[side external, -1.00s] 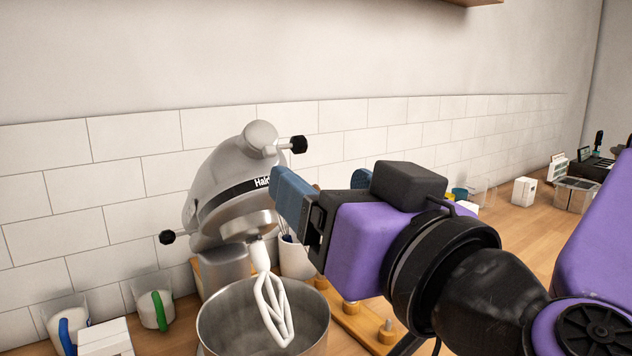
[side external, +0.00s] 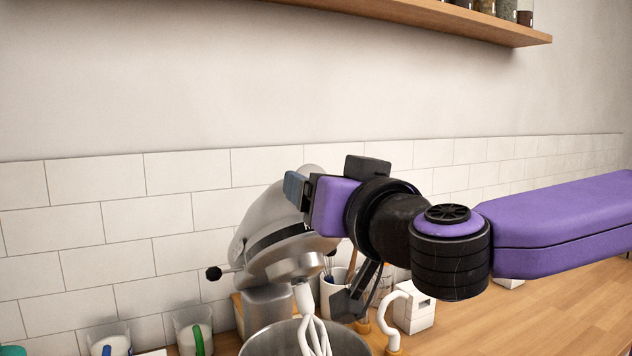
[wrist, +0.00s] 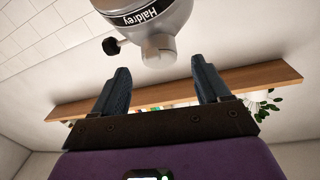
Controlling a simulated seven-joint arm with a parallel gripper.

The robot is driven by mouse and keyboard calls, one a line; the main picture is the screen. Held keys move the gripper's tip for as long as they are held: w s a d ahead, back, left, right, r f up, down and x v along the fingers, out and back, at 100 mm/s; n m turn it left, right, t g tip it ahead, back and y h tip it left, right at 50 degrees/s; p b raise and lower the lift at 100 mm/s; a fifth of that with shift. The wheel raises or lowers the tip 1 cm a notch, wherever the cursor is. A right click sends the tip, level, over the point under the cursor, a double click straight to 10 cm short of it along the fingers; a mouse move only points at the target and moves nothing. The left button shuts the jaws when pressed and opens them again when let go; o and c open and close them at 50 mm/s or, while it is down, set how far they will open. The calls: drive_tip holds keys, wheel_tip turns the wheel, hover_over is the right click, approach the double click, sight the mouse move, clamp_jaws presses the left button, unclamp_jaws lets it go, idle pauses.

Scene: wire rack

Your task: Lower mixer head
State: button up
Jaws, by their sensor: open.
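The silver mixer head (side external: 268,222) is tilted up at the left of the side view, with a dark band across it. Its nose is mostly hidden behind my gripper there. A white beater (side external: 312,325) hangs from the head over the steel bowl (side external: 262,343). My gripper (side external: 296,190) is open and overlaps the upper end of the head in this view. In the wrist view, my gripper (wrist: 160,70) has its two blue fingers spread with nothing between them. The mixer head (wrist: 160,18) lies just beyond the fingertips, with a black knob (wrist: 111,46) on its side. I see no clear contact.
A wooden shelf (side external: 440,20) with jars runs along the wall above. Cups with coloured handles (side external: 195,335) stand left of the mixer. A white box (side external: 413,314) and a pale hook-shaped attachment (side external: 392,330) are right of the bowl. The counter (side external: 540,315) at right is clear.

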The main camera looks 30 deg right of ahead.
drive_tip(key=shift+w+d, duration=0.15)
drive_tip(key=shift+w, duration=0.9)
drive_tip(key=shift+w+d, duration=0.15)
drive_tip(key=shift+w, duration=0.9)
clamp_jaws()
